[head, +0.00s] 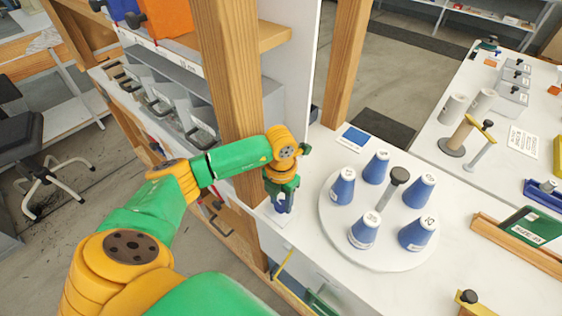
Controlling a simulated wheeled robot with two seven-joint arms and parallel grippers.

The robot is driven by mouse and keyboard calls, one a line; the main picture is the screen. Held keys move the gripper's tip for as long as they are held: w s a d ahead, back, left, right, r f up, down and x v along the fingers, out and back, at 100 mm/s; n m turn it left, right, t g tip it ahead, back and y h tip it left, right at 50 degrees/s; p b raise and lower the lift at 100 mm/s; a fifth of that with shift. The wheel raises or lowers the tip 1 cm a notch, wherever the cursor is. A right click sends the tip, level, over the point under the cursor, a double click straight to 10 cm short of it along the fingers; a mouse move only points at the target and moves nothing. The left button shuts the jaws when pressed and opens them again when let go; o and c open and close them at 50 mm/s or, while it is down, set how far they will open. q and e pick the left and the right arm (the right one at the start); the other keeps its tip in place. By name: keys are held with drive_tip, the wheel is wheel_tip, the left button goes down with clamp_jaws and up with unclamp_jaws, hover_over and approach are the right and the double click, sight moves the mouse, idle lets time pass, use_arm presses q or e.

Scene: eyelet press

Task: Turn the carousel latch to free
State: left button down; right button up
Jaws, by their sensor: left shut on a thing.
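The carousel (378,257) is a round white disc on the white counter. It carries several blue cones, such as the front one (364,231), around a grey post with a dark knob (399,176). My left gripper (281,207) points down at the counter's left edge, just left of the disc and apart from it. It is shut on a small blue part low between its fingers, which appears to be the carousel latch. The fingers hide most of this part, so its turn position cannot be told. My right gripper is not in view.
A wooden post (229,80) stands close behind my left arm. A blue-and-white card (354,138) lies behind the carousel. A wooden rack with a green card (529,226) is at right. A yellow handle (284,263) sits at the counter's front edge.

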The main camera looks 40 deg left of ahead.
sight(281, 205)
use_arm(q)
drive_tip(key=shift+n, duration=1.2)
drive_tip(key=shift+c, duration=1.9)
unclamp_jaws()
drive_tip(key=shift+r, duration=0.35)
wheel_tip(281, 205, up, 6)
drive_tip(key=shift+r+b, duration=0.2)
drive_tip(key=shift+b, duration=0.7)
